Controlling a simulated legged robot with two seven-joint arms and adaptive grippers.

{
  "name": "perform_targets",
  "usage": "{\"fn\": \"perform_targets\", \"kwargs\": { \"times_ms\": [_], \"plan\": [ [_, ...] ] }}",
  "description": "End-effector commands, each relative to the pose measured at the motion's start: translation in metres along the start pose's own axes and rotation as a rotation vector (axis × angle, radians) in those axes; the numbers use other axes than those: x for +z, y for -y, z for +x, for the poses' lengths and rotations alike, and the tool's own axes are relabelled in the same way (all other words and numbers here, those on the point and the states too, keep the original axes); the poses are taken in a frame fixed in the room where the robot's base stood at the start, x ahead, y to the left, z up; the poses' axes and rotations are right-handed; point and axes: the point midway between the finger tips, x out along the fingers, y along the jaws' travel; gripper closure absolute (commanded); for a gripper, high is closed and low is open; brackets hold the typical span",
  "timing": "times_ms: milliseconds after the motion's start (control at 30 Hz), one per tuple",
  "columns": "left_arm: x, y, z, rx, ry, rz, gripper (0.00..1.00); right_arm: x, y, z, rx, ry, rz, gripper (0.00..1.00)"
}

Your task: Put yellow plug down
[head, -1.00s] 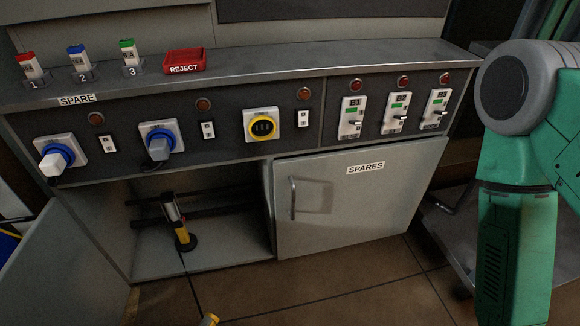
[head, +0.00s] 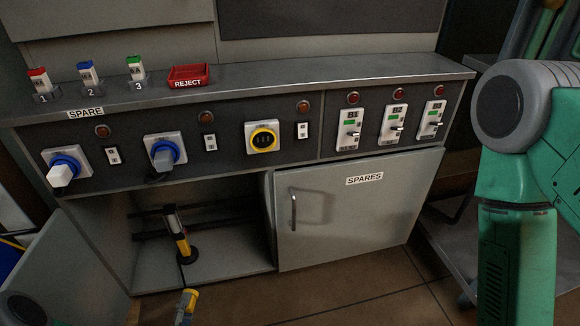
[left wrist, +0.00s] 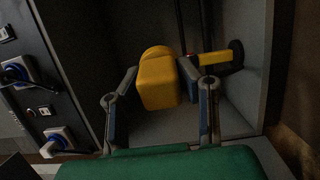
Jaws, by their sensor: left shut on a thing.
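The yellow plug (left wrist: 157,84) sits between the two fingers of my left gripper (left wrist: 160,74) in the left wrist view, and the gripper is shut on it. In the head view a yellow piece that looks like this plug (head: 186,308) shows at the bottom edge, in front of the open cabinet; most of the gripper there is out of frame or hard to make out. The plug is held in the air before the cabinet opening. My right arm shows at the right of the head view, but its gripper is out of view.
The open cabinet (head: 225,262) holds a yellow-and-black tool (head: 182,244). The SPARES door (head: 345,215) is closed. Above are a blue socket with a white plug (head: 62,175), another with a grey plug (head: 164,153), and an empty yellow socket (head: 262,138). A red REJECT tray (head: 190,75) stands on top.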

Motion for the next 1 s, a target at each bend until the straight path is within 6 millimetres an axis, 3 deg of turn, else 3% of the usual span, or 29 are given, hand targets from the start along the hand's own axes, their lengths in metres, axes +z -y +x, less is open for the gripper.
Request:
{"fn": "perform_targets", "kwargs": {
  "times_ms": [300, 500, 700, 1000],
  "plan": [
    [0.016, -0.147, 0.036, 0.006, -0.080, -0.007, 1.00, 0.000, 0.000, 0.000, 0.000, 0.000, 0.000, 1.00],
    [0.029, -0.240, 0.039, 0.005, -0.072, -0.005, 1.00, 0.000, 0.000, 0.000, 0.000, 0.000, 0.000, 1.00],
    [0.037, -0.318, 0.029, 0.004, -0.045, -0.004, 1.00, 0.000, 0.000, 0.000, 0.000, 0.000, 0.000, 1.00],
    [0.041, -0.367, 0.001, -0.004, -0.041, 0.005, 1.00, -0.004, -0.001, -0.068, 0.000, -0.001, 0.000, 1.00]
  ]
}}
